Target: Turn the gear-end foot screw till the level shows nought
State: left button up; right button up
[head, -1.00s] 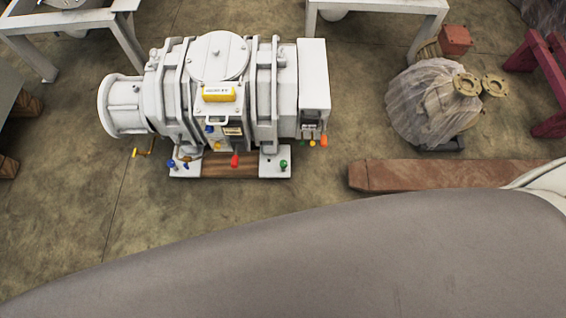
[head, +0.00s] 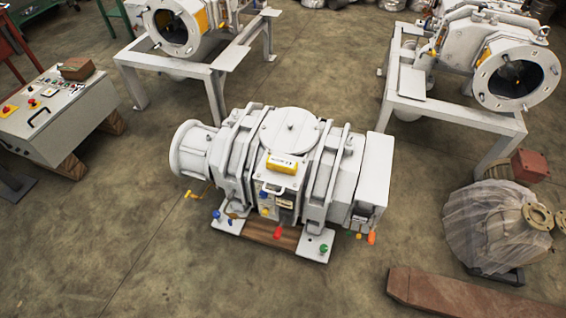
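A white screw vacuum pump (head: 285,170) stands on the floor in the middle of the head view. A yellow level (head: 281,164) lies on its top, in front of the round lid; its reading is too small to make out. Coloured knobs sit low along the front: blue (head: 216,215) at the left foot, red (head: 278,232) in the middle, green (head: 323,248) at the right foot, and orange (head: 371,238) under the right end box. I cannot tell which is the gear-end foot screw. Neither of my grippers is in view.
A control cabinet (head: 62,110) stands at left on wooden blocks. Two machines on white frames (head: 212,85) (head: 470,115) stand behind. A plastic-wrapped part (head: 490,230) and a brown beam (head: 455,302) lie at right. Floor in front of the pump is clear.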

aim_at(324, 249)
jog(key=i, duration=0.65)
jog(key=k+j+z, duration=0.15)
jog(key=j, duration=0.25)
jog(key=k+j+z, duration=0.2)
jog(key=j, duration=0.2)
jog(key=k+j+z, duration=0.15)
jog(key=k+j, duration=0.15)
